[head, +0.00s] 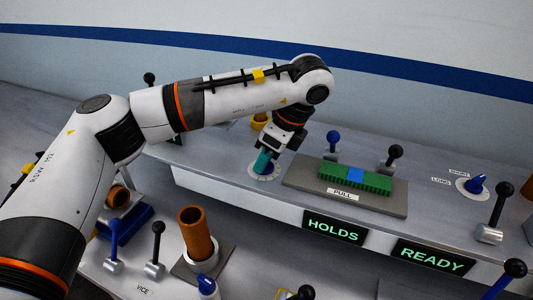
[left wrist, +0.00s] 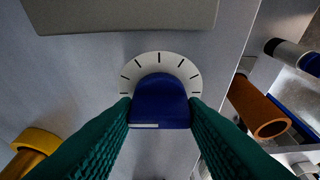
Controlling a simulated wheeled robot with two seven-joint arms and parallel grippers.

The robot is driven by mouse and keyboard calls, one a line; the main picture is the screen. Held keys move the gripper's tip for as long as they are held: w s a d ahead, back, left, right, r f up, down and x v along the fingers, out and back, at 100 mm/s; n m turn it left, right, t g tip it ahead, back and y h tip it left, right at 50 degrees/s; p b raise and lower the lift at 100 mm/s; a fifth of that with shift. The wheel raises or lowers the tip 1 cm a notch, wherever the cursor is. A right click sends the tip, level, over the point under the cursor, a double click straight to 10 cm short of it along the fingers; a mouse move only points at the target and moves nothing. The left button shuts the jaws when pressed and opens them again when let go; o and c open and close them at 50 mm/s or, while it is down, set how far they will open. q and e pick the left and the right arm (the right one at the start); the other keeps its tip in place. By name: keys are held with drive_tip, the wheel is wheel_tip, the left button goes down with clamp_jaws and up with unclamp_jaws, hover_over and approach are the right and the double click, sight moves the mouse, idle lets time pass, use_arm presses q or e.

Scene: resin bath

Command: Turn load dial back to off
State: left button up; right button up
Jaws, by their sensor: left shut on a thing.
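A dial with a blue knob (left wrist: 160,98) and a white round scale (left wrist: 160,61) with black tick marks is in the middle of the left wrist view. A short white line shows on the knob's near edge. My left gripper (left wrist: 161,115) has its two teal ribbed fingers on either side of the knob, shut on it. In the head view my left gripper (head: 264,160) reaches down onto the dial's white scale (head: 264,177) on the ledge, and its fingers hide most of the knob. No label for this dial is readable. My right gripper is not in view.
A grey plate (head: 400,208) with a green and blue block (head: 355,178) lies right of the dial. A second blue dial (head: 474,185) marked LONG and SHORT is farther right. HOLDS (head: 335,228) and READY (head: 432,256) signs are lit. Levers and a brown tube (head: 195,235) stand in front.

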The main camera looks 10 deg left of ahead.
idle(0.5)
use_arm(q)
drive_tip(key=o, duration=1)
drive_tip(key=w+v, duration=0.1)
drive_tip(key=v, duration=1.1)
drive_tip(key=shift+s, duration=0.4)
